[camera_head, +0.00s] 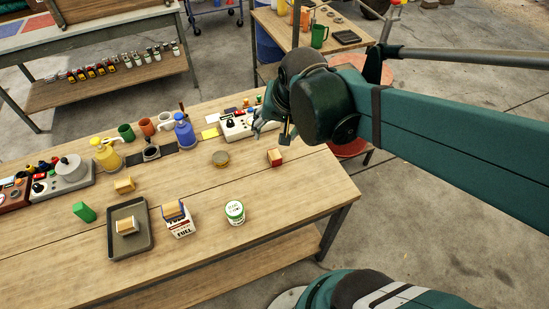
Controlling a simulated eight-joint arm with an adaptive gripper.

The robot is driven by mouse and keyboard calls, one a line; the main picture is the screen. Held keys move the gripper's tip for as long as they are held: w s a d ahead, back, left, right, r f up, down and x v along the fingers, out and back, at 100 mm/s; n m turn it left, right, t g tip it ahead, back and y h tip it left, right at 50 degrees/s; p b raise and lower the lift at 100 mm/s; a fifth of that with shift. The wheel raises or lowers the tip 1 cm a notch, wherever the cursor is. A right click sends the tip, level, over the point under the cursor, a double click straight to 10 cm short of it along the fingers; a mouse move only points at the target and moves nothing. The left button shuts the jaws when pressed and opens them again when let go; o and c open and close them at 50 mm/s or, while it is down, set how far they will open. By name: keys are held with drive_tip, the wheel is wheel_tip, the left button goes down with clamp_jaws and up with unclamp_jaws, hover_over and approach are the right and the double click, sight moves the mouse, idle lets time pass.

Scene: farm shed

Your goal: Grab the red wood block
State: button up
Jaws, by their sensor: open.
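A small red block (274,158) with a tan face sits on the wooden table (300,205), near its right end. My gripper (274,125) is above and behind the block in the picture, near the table's far right edge. It is open, and nothing shows between its fingers. It is apart from the block. Part of the gripper is hidden behind my dark green wrist.
A control box (236,124) stands close to my gripper's left. A tray (143,240) and carton (179,222) are left. Table around the block is clear.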

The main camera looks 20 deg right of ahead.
drive_tip(key=w+d+f+m+g, duration=0.2)
drive_tip(key=w+f+m+g, duration=0.1)
drive_tip(key=w+f+m, duration=0.5)
drive_tip(key=m+g, duration=0.2)
drive_tip(key=m, duration=0.2)
hover_over(275, 154)
wheel_tip(275, 154, down, 12)
drive_tip(key=shift+a+r, duration=0.1)
drive_tip(key=shift+r, duration=0.15)
drive_tip(key=shift+w+f+m, duration=0.1)
drive_tip(key=shift+f+m, duration=0.3)
drive_tip(key=shift+f+b, duration=0.4)
drive_tip(key=shift+f, duration=0.9)
drive_tip(key=shift+f, duration=0.1)
drive_tip(key=shift+f, duration=2.5)
